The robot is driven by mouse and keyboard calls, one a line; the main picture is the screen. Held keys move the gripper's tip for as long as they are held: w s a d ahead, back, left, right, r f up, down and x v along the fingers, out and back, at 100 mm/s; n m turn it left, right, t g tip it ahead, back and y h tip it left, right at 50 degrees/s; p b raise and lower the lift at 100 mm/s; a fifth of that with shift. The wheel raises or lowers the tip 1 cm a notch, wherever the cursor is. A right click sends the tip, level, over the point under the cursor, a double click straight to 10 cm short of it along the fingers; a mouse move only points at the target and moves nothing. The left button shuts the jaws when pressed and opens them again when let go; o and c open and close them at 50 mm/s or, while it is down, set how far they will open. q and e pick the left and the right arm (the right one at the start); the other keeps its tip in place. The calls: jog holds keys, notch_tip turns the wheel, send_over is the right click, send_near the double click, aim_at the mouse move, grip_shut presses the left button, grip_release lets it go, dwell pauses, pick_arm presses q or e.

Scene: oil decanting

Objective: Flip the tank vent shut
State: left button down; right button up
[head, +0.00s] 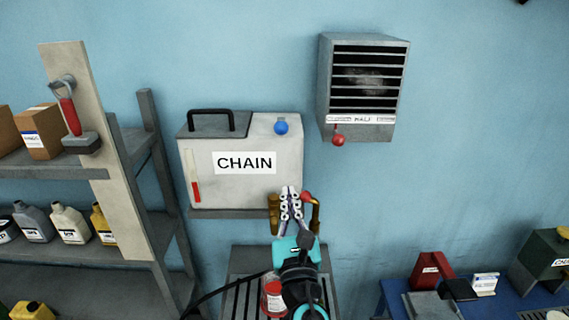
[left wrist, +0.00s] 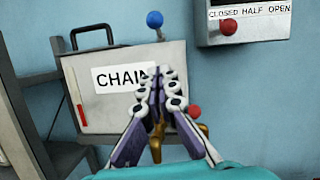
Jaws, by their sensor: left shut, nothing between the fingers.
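The grey-white tank (head: 243,190) labelled CHAIN hangs on the blue wall; it also shows in the left wrist view (left wrist: 105,110). A blue ball knob (head: 281,127) sits at its upper right front, likely the tank vent; it shows in the left wrist view (left wrist: 155,20) too. A brass tap (head: 315,215) with a red ball (head: 306,196) is at the tank's lower right, partly hidden by my left gripper. My left gripper (head: 290,192) is shut and empty, in front of the tank's lower right, below the blue knob. My right gripper is not in view.
A louvred wall box (head: 365,90) with a red knob (head: 338,140) hangs to the right of the tank. A shelf with bottles (head: 72,225) stands at left. A red-and-white can (head: 273,298) stands below the tank. A blue bench (head: 395,300) is at lower right.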

pick_arm(q)
jog(key=p, duration=0.2)
send_near(282, 132)
jog(key=w+f, duration=0.4)
jog(key=w, duration=0.1)
jog(key=r, duration=0.1)
jog(key=w+r+p, duration=0.1)
jog(key=w+r, duration=0.1)
jog(key=shift+w+a+r, duration=0.2)
jog(key=shift+a+r, duration=0.05)
jog(key=shift+r, duration=0.15)
notch_tip(282, 132, up, 3)
jog(key=shift+w+f+p, duration=0.2)
jog(key=shift+p, duration=0.65)
jog(key=shift+s, duration=0.15)
